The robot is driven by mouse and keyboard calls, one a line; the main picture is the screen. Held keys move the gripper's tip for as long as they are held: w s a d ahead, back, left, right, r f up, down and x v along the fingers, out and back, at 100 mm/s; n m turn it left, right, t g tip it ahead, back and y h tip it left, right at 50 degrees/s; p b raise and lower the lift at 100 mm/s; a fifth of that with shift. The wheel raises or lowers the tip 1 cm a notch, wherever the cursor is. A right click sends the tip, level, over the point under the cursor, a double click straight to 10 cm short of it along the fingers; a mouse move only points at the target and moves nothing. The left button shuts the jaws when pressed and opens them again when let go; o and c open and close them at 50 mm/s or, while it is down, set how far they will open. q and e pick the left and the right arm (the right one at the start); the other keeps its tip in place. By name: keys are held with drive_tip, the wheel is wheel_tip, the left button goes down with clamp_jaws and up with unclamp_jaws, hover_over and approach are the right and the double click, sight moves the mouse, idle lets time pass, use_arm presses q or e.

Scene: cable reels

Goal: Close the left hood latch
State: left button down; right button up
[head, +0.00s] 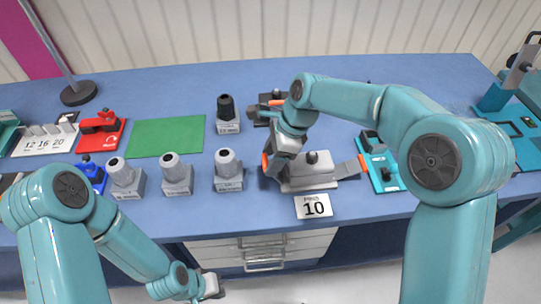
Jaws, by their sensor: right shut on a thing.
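A grey connector hood (308,176) with a dark round knob on top sits on the blue bench behind a white card reading 10. Its right latch (350,168), a grey lever with an orange end, sticks outward to the right. The left latch (265,161) shows only as an orange end beside my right gripper; the rest is hidden. My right gripper (275,164) reaches down at the hood's left side and is shut on the left latch. My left gripper (212,286) hangs low in front of the bench, away from the hood; its jaws are too small to read.
Several grey cylindrical connectors (173,172) stand left of the hood. A dark connector with orange parts (272,104) lies behind it, close to my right arm. A teal fixture (384,172) is just to the right. A green mat (167,137) lies clear at left.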

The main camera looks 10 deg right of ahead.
drive_tip(key=shift+d+f, duration=0.15)
drive_tip(key=shift+f, duration=0.1)
drive_tip(key=o, duration=1.4)
drive_tip(key=shift+s, duration=0.1)
drive_tip(key=shift+o, duration=0.6)
drive_tip(key=shift+d, duration=0.15)
drive_tip(key=shift+a+r, duration=0.2)
drive_tip(key=shift+d+r, duration=0.1)
drive_tip(key=shift+r, duration=0.2)
drive_tip(key=v, duration=1.5)
drive_tip(key=shift+d, duration=0.3)
drive_tip(key=shift+w+r, duration=0.15)
drive_tip(key=shift+w, duration=0.05)
